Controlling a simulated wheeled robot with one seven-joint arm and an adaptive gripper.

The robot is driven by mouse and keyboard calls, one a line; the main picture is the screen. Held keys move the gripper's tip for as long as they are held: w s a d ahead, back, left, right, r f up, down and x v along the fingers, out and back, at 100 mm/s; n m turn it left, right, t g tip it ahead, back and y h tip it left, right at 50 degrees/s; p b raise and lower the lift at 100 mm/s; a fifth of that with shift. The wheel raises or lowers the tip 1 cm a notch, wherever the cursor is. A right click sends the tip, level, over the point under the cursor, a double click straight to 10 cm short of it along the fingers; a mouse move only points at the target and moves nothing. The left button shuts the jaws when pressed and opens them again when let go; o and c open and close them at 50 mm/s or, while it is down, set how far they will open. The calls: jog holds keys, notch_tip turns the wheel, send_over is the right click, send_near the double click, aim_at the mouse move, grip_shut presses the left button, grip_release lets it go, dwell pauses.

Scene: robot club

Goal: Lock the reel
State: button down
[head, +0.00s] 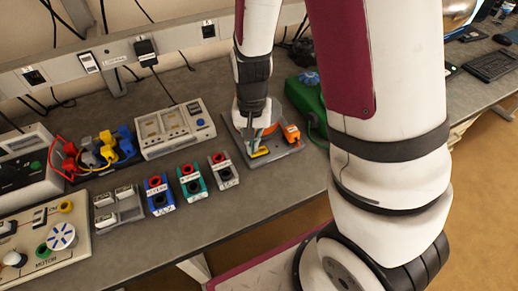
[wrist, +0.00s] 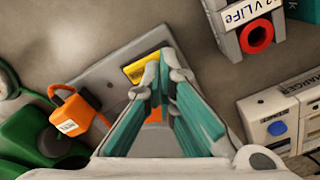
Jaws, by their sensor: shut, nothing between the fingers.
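A green case (head: 305,98) with a blue knob stands at the back of the bench, right of my gripper. It may be the reel, but I cannot tell for sure. Its green body (wrist: 28,138) also shows at the left of the wrist view. A grey plate (head: 293,147) lies beside it, with an orange block (head: 292,133) on its right side and a yellow piece (head: 260,152) at its front. The orange block (wrist: 75,112) carries a white label in the wrist view. My gripper (head: 260,138) points down over the plate, shut and empty; its fingers (wrist: 165,80) partly hide the yellow piece (wrist: 143,68) and something orange.
Small blue, green and grey socket blocks (head: 190,182) stand in a row left of the plate. A white charger box (head: 174,130) is behind them. Colored leads (head: 100,150) and a motor panel (head: 45,235) are further left. The bench front is clear.

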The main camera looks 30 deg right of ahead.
jog(key=shift+f+b, duration=0.45)
jog(key=shift+f, duration=0.45)
dwell(0.4)
jog(key=shift+r, duration=0.1)
jog(key=shift+r+p, duration=1.75)
jog(key=shift+r, duration=0.65)
jog(key=shift+r+p, duration=0.6)
jog(key=shift+r, duration=0.45)
jog(key=shift+r, duration=0.1)
jog(key=s+r+n+t, duration=0.1)
jog(key=s+r, duration=0.2)
jog(key=r, duration=0.5)
jog(key=s+r+n+t, duration=0.2)
jog(key=r, duration=0.7)
jog(key=s+r+n+t, duration=0.2)
jog(key=s+r+n, duration=0.1)
jog(key=s+r, duration=0.6)
jog(key=s, duration=0.3)
jog(key=shift+t, duration=0.3)
